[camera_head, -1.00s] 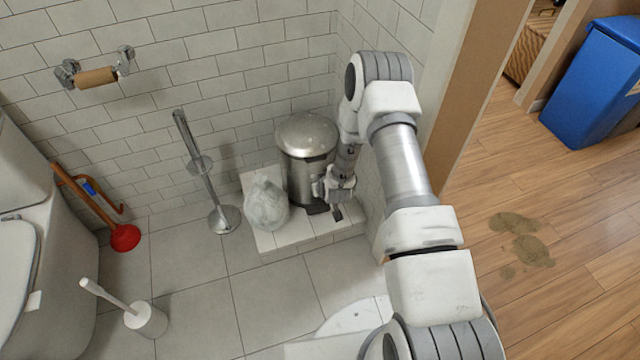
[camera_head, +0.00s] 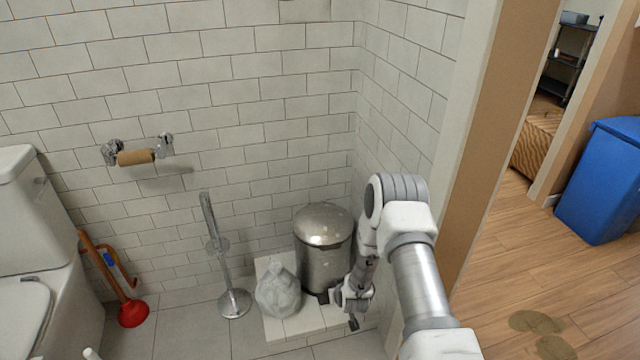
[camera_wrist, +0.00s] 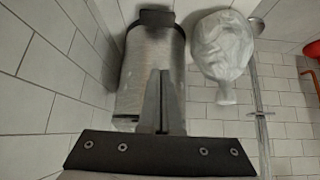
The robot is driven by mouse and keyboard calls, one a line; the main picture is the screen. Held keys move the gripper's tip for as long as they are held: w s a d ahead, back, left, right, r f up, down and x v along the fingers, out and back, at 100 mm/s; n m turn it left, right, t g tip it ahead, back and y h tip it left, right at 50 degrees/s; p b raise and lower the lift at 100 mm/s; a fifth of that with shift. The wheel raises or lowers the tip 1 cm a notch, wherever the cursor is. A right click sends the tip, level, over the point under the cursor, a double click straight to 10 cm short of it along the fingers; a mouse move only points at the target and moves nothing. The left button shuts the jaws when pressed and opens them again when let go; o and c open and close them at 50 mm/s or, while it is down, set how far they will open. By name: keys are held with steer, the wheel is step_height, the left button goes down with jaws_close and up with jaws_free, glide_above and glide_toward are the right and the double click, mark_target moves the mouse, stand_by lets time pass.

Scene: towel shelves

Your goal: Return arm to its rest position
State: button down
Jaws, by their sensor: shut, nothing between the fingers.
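My gripper (camera_head: 352,318) hangs at the end of my bent arm, pointing down, just right of and in front of a metal pedal bin (camera_head: 323,262). In the wrist view my gripper (camera_wrist: 164,74) has its two fingers together with nothing between them, and the bin (camera_wrist: 152,70) lies beyond them. Part of the bin's lower right side is hidden behind my arm in the head view. A tied whitish bag (camera_head: 278,290) stands beside the bin, left of my gripper and apart from it; it also shows in the wrist view (camera_wrist: 222,45).
The bin and bag stand on a low tiled step (camera_head: 290,328) in the wall corner. A metal stand (camera_head: 222,262), a red plunger (camera_head: 132,312) and a toilet (camera_head: 40,290) are to the left. A doorway and blue bin (camera_head: 602,185) are at the right.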

step_height(320, 180, up, 33)
steer(key=s+d+g, duration=0.1)
steer(key=s+d, duration=0.1)
steer(key=s, duration=0.1)
steer(key=s+d+r+h, duration=0.1)
steer(key=s+d+r, duration=0.1)
steer(key=s+r, duration=1.05)
steer(key=s+r+m+g, duration=0.1)
steer(key=s+r, duration=0.2)
steer(key=s, duration=0.6)
steer(key=s+r+m, duration=0.1)
steer(key=s+r, duration=0.2)
steer(key=s, duration=0.6)
step_height(320, 180, up, 28)
steer(key=p, duration=2.8)
steer(key=shift+w+d+f+p, duration=0.15)
steer(key=shift+w+f+p, duration=0.15)
steer(key=shift+w, duration=0.15)
